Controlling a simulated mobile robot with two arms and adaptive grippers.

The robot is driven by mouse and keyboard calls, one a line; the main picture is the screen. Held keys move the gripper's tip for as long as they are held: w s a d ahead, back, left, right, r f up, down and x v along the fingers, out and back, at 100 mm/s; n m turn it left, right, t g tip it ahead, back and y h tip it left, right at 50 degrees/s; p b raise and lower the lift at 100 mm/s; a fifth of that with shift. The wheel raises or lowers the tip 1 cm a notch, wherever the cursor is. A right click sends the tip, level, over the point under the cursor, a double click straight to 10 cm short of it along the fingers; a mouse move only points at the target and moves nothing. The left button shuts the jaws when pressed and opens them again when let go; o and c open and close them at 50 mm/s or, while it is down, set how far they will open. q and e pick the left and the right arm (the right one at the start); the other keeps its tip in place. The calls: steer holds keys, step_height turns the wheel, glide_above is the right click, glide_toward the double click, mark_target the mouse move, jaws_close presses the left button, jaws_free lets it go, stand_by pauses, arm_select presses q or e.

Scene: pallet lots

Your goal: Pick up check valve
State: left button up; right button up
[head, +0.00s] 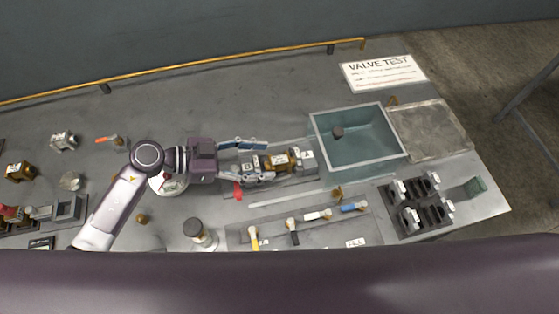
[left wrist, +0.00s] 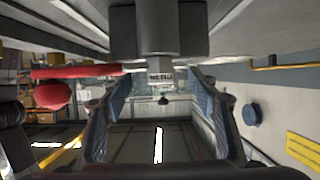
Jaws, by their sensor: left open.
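My left gripper (head: 258,159) reaches in from the left, its blue-padded fingers apart. They lie beside or over the left end of a brass-and-grey valve assembly (head: 284,161) on a bench fixture; I cannot tell whether they touch it. In the left wrist view, the open fingers (left wrist: 162,115) frame a gap with no object clearly held. A grey block with a small white label (left wrist: 160,76) sits at top centre there. No part is clearly marked as the check valve, so I cannot tell which it is. My right gripper is not in view.
A tray (head: 375,232) with several coloured-handle pieces lies in front. A yellow rail (head: 200,62) runs behind.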

mark_target(279, 159)
arm_select(q)
steer(key=p+x, duration=0.1)
steer(key=x, duration=0.4)
steer(key=shift+w+d+f, duration=0.15)
steer(key=shift+d+f, duration=0.05)
steer(key=c, duration=1.4)
steer(key=shift+r, duration=0.1)
jaws_close()
steer(key=shift+a+r, duration=0.1)
